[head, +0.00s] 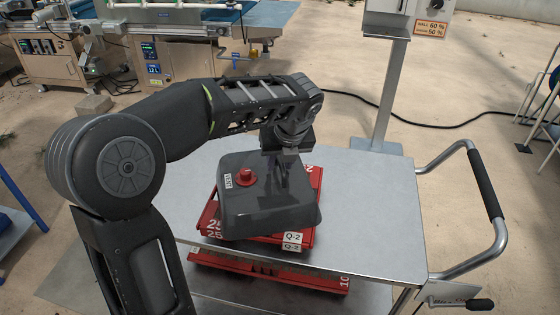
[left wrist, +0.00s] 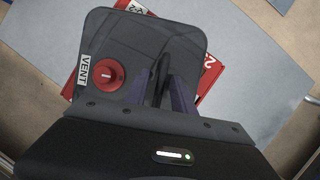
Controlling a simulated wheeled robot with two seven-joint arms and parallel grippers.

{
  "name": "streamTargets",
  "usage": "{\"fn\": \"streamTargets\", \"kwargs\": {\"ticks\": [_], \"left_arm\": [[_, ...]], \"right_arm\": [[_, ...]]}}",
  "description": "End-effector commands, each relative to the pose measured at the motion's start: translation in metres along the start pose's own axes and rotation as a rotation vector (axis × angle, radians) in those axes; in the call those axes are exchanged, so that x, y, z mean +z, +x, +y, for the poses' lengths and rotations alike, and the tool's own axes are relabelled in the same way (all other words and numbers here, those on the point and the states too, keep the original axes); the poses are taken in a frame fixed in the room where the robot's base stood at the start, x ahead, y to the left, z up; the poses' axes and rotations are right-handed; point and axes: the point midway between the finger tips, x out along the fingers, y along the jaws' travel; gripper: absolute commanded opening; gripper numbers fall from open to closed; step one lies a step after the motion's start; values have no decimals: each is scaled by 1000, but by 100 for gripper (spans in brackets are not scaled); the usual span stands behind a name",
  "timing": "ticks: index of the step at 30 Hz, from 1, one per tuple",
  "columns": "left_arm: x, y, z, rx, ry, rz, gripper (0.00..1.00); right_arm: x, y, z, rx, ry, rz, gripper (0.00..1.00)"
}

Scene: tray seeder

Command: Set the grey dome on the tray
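The grey dome (head: 240,207) is a smoky, see-through cover with a red knob and a VENT label; it also shows in the left wrist view (left wrist: 125,50). My left gripper (head: 279,182) points down at its top. In the left wrist view its fingers (left wrist: 160,88) close from both sides on the dome's dark upright handle. The dome is over the red tray (head: 208,222), marked 25 and Q-2, and looks turned and offset from it. Tray corners show at left, front and right. I cannot tell whether the dome touches the tray. My right gripper is out of view.
The tray is on a grey metal cart top (head: 375,225), with free room to the right. Another red tray (head: 300,276) is on a lower level. The cart's handle (head: 485,185) is at right. A metal post (head: 390,95) stands behind the cart.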

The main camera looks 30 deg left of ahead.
Motion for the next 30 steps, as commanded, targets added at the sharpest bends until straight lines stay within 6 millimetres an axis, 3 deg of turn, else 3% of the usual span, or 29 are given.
{"fn": "streamTargets", "kwargs": {"ticks": [9, 14, 30], "left_arm": [[1, -2, 0, 0, 0, -1, 32], [1, -15, -1, -3, -1, -3, 32], [1, -112, 0, -2, 0, -2, 32]], "right_arm": [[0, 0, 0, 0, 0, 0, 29], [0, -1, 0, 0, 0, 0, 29], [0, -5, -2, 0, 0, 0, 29]]}}
